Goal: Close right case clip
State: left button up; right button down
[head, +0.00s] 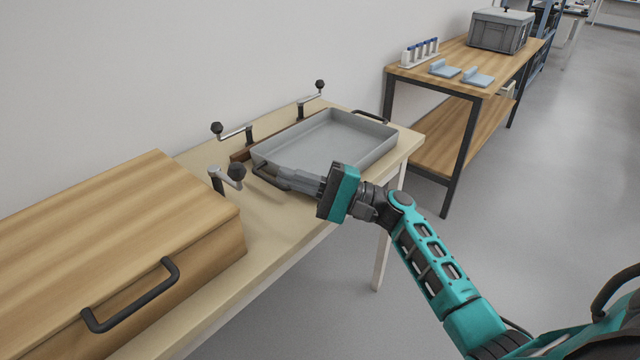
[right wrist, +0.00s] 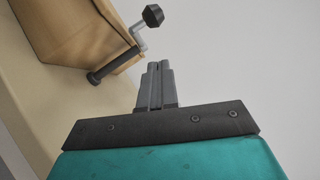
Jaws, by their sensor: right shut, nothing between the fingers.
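A grey lidded case (head: 500,31) stands on the far wooden table, at the upper right of the head view. It is small there, and I cannot make out its right clip or whether that clip is open. My right gripper (head: 285,176) is shut and empty. It is at the near-left side of a grey tray on the near table, well away from the case. In the right wrist view its fingers (right wrist: 156,66) are together, with nothing between them. The case is not in that view. My left gripper is not in view.
The near table holds the grey tray (head: 383,151), several crank clamps (head: 227,176) with black knobs, and a wooden box (head: 110,215) with a black handle. A tube rack (head: 420,52) and pale blue pieces (head: 478,78) lie before the case. The floor at right is clear.

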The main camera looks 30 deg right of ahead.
jog(key=shift+w+a+r+p, duration=0.15)
jog(key=shift+a+r, duration=0.2)
jog(key=shift+a, duration=0.5)
jog(key=shift+s+a+r+p, duration=0.1)
jog(key=shift+a+r+p, duration=0.2)
jog(key=shift+a, duration=0.5)
jog(key=shift+w+a+r+p, duration=0.1)
jog(key=shift+a+r, duration=0.3)
jog(key=shift+a, duration=0.45)
